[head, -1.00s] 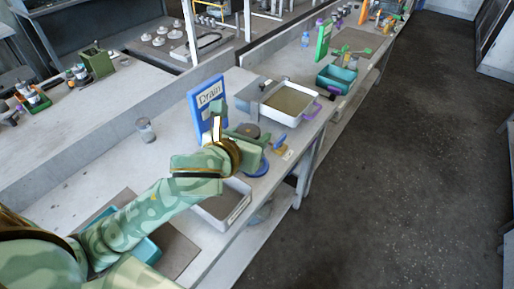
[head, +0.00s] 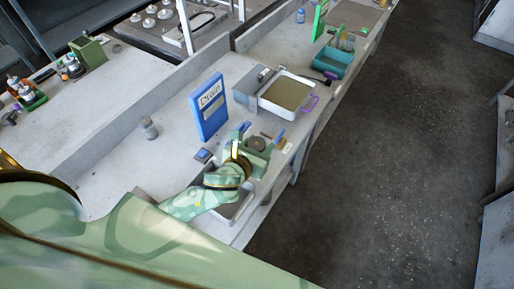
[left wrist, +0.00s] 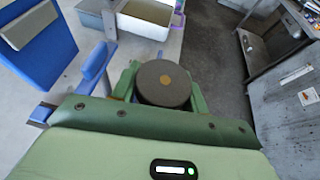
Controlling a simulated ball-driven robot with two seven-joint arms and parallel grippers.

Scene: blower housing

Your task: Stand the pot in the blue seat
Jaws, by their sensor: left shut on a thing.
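The pot is a dark grey round body with a small brass-coloured dot on top. It shows in the left wrist view (left wrist: 163,84) and, smaller, in the head view (head: 258,144). My left gripper (head: 256,147) is shut on it; its green fingers (left wrist: 161,86) stand on both sides of the pot. Blue upright parts stand beside the gripper in the head view (head: 279,136), and a blue bar (left wrist: 97,61) is left of the pot in the wrist view. The blue seat's base is not clearly visible, so I cannot tell whether the pot touches it. My right gripper is not in view.
A blue "Drain" board (head: 210,108) stands behind the gripper. A white tray with brown contents (head: 267,104) is farther along the bench, with a teal bin (head: 343,65) beyond. A grey tray (head: 242,205) is partly hidden by my arm. A jar (head: 148,128) stands left.

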